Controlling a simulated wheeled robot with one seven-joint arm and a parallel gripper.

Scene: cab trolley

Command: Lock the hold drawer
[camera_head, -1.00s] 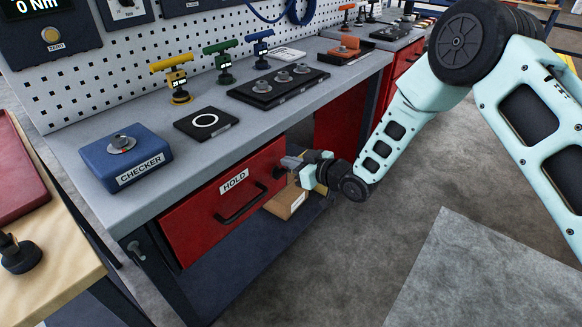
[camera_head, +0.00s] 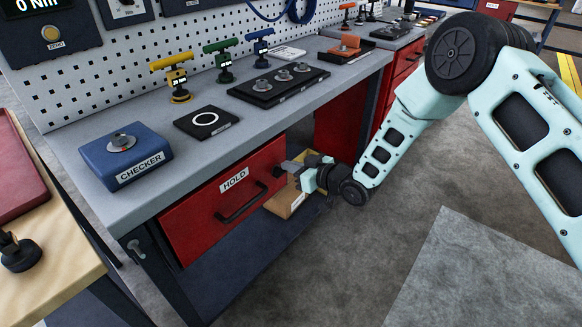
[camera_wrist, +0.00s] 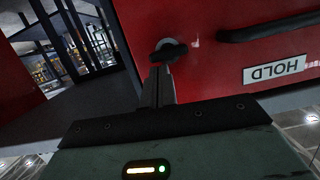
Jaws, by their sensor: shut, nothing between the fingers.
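The red hold drawer (camera_head: 210,214) is under the workbench, its front flush with the bench, with a white HOLD label (camera_head: 234,180) and a black bar handle (camera_head: 242,204). A dark lock knob with a metal collar (camera_wrist: 168,50) sits on the drawer front beside the handle; in the head view my gripper partly covers it. My gripper (camera_head: 288,165) points at this knob, fingers together and empty. In the wrist view my gripper's fingertips (camera_wrist: 158,72) are just short of the knob or touching it; I cannot tell which.
The grey bench top (camera_head: 90,205) carries a blue CHECKER box (camera_head: 125,158), a black pad with a white ring (camera_head: 207,122) and several coloured tools. A cardboard box (camera_head: 285,203) lies on the shelf below the drawer.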

